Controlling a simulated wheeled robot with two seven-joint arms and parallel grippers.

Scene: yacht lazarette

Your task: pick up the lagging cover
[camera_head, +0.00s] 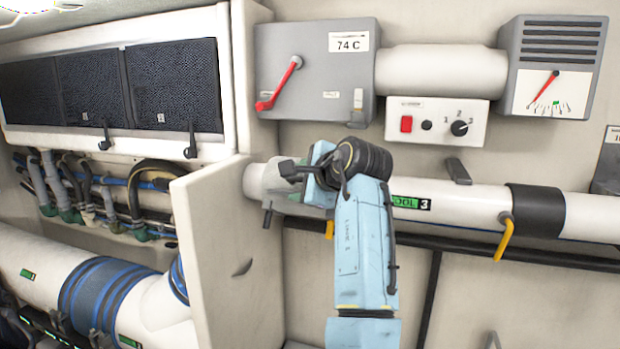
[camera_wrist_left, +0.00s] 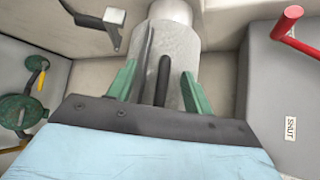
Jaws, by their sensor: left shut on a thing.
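The lagging cover (camera_head: 272,178) looks like a pale grey mottled sleeve at the left end of the white pipe, beside an upright panel. In the left wrist view the grey sleeve (camera_wrist_left: 165,42) lies between the green fingers of my left gripper (camera_wrist_left: 160,85). A dark bar (camera_wrist_left: 164,80) stands out between the fingers. My left gripper (camera_head: 300,175) is shut on the cover; I cannot tell whether on its body or its bar. My blue arm and wrist hide part of the cover and pipe. My right gripper is not in view.
The upright cream panel (camera_head: 228,255) stands close left of the gripper. A grey box with a red lever (camera_head: 283,82) is above. The white pipe (camera_head: 460,200) carries a black band (camera_head: 537,212) and yellow handle (camera_head: 505,238) to the right. Blue-banded ducting (camera_head: 95,290) lies lower left.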

